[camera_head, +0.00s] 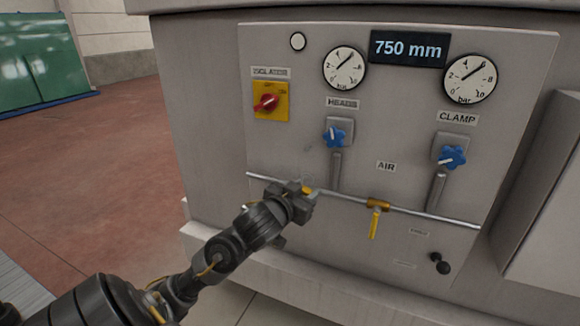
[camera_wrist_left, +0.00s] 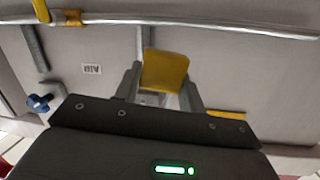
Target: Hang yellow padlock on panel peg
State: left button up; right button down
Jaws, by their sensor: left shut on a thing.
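My left gripper (camera_head: 312,196) is in front of the panel (camera_head: 395,90), near the horizontal pipe and left of the AIR label. It is shut on the yellow padlock (camera_wrist_left: 165,70), which shows between the two fingers in the left wrist view. In the head view only a small yellow bit of the padlock (camera_head: 308,190) shows; the gripper hides the rest. Its shackle cannot be made out clearly. A dark knob-ended stub (camera_head: 440,263) stands out at the panel's lower right; I cannot tell whether it is the peg. My right gripper is not in view.
A metal pipe (camera_head: 345,196) crosses the panel, with a yellow-handled valve (camera_head: 376,220) right of my gripper. Blue knobs (camera_head: 338,135) (camera_head: 452,158) stick out above it. A red switch on a yellow plate (camera_head: 270,101) is at upper left. Open floor lies left.

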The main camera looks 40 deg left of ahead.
pick_arm(q)
jog(key=n+y, duration=0.1)
jog(key=y, duration=0.1)
send_near(307, 156)
jog(key=shift+v, duration=0.95)
jog(key=shift+w+a, duration=0.1)
jog(key=shift+w, duration=0.05)
jog(key=shift+p+x, duration=0.3)
jog(key=shift+x, duration=3.9)
jog(key=shift+f+b, duration=0.1)
jog(key=shift+b, duration=0.2)
jog(key=o, duration=1.1)
jog(key=shift+w, duration=0.15)
